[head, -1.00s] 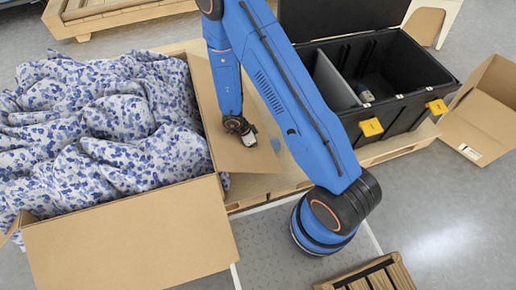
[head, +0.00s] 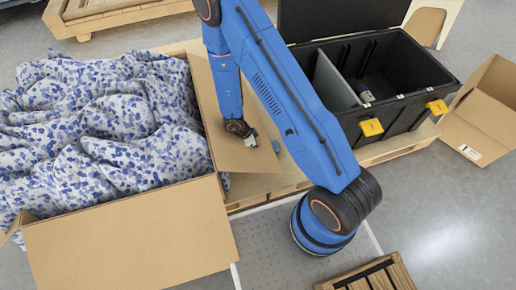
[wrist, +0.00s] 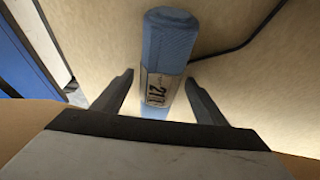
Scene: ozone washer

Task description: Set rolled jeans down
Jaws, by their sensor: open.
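The rolled jeans (wrist: 170,45) are a blue roll with a pale printed band around the middle, seen in the wrist view against a pale wooden surface. My gripper (wrist: 160,80) is open, with one dark finger on each side of the roll's lower part and a visible gap to both. In the head view my gripper (head: 249,139) is low by the carton's right flap, and the jeans show as a small blue patch (head: 276,147) just right of it. The roll's near end is partly hidden by my gripper.
A large carton (head: 130,235) of blue-patterned cloth (head: 95,130) stands on the left, its flap leaning near my gripper. A black toolbox (head: 395,125) with yellow latches stands on the right. An empty carton (head: 487,112) lies at far right. A wooden crate (head: 370,277) is in front.

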